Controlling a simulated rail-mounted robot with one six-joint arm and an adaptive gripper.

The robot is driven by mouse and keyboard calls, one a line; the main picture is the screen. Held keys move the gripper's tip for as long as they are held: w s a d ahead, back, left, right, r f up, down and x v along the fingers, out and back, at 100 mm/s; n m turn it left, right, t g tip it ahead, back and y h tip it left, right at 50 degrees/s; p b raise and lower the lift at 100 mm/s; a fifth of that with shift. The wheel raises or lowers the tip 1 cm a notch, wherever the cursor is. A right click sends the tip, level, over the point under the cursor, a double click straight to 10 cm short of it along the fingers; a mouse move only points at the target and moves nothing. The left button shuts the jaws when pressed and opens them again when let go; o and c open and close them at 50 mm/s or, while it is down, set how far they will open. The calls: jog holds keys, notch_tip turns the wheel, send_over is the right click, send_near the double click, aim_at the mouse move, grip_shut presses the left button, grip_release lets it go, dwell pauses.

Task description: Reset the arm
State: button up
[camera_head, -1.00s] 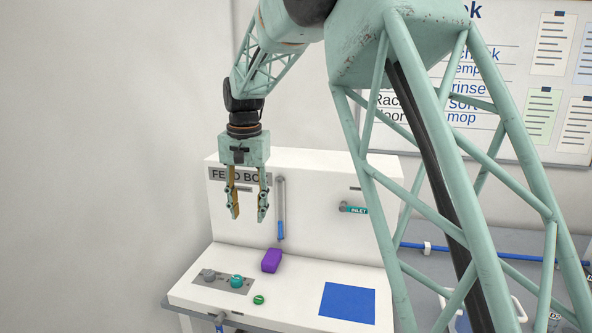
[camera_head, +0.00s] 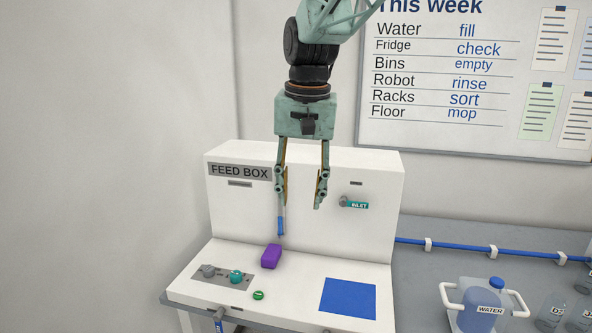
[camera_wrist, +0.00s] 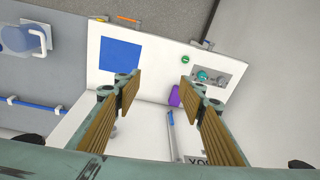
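My gripper (camera_head: 301,193) hangs with its fingers pointing down in front of the upright white panel of the feed box (camera_head: 380,178). Its two fingers are wide apart with nothing between them. In the wrist view my gripper (camera_wrist: 156,95) also shows open, with tan finger pads. A purple block (camera_head: 271,256) lies on the feed box's ledge, below and left of the fingers. It also shows in the wrist view (camera_wrist: 175,96), beyond the fingertips. The gripper touches nothing that I can see.
The ledge carries a blue square (camera_head: 348,299), a green button (camera_head: 258,295) and a teal knob (camera_head: 236,276). The teal INLET valve (camera_head: 354,204) is on the panel. A water jug (camera_head: 483,305) and bottles (camera_head: 578,316) stand on the grey bench at right. A whiteboard (camera_head: 490,110) hangs behind.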

jog(key=s+d+r+t+b, duration=0.1)
jog(key=s+d, duration=0.6)
jog(key=s, duration=0.3)
jog(key=s+d+r+b, duration=0.1)
jog(key=s+d, duration=0.5)
jog(key=s, duration=0.4)
jog(key=s+d+f+b, duration=0.1)
jog(key=s+d+f, duration=0.2)
jog(key=s, duration=0.7)
jog(key=s+d+f+n+t+b, duration=0.1)
jog(key=s+d+f, duration=0.3)
jog(key=s, duration=0.6)
jog(key=shift+f+h, duration=0.3)
jog(key=shift+f, duration=0.4)
